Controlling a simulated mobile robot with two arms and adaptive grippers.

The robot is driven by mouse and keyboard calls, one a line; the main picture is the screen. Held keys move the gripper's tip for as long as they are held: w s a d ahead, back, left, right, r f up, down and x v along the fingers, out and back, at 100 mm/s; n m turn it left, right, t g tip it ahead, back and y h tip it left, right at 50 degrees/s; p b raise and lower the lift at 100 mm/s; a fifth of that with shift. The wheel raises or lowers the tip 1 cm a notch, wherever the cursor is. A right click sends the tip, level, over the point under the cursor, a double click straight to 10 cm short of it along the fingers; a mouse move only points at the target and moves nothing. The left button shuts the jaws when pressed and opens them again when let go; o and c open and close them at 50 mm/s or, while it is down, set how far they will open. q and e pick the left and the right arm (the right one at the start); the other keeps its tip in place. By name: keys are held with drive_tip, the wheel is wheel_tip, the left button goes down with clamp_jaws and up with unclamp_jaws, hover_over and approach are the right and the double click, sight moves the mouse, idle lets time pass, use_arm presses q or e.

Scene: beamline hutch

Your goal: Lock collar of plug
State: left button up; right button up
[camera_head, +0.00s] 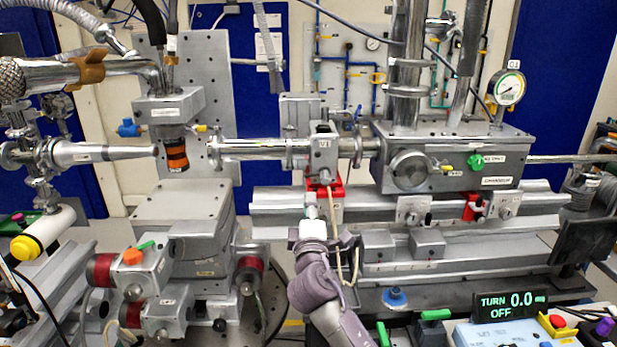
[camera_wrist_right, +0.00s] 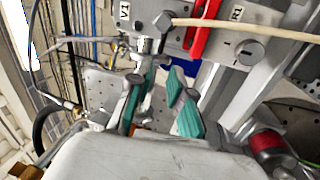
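A small dark round plug (camera_head: 326,176) sits on the front of the block labelled V1 (camera_head: 323,143), with a beige cable (camera_head: 331,200) hanging from it. In the right wrist view the plug (camera_wrist_right: 162,21) is at the top, its cable (camera_wrist_right: 240,27) running off to the right. My right gripper (camera_head: 311,212) is just below the plug, apart from it. In the wrist view its teal-padded fingers (camera_wrist_right: 156,95) stand apart, with a gap between them. A silver fitting (camera_wrist_right: 147,48) shows beyond the left finger. I cannot tell the collar's lock position. My left gripper is not in view.
A red bracket (camera_head: 337,193) is close beside the plug. Metal rails (camera_head: 270,213) run behind my right arm. A motor stage (camera_head: 180,215) stands to the left. A display reading TURN 0.0 OFF (camera_head: 510,305) is at lower right.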

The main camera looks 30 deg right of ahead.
sight(312, 175)
drive_tip(key=p+x, duration=0.1)
drive_tip(key=x, duration=0.9)
drive_tip(key=shift+w+p, duration=0.2)
drive_tip(key=shift+p, duration=0.15)
drive_tip(key=shift+d+f, duration=0.1)
drive_tip(key=shift+f, duration=0.05)
clamp_jaws()
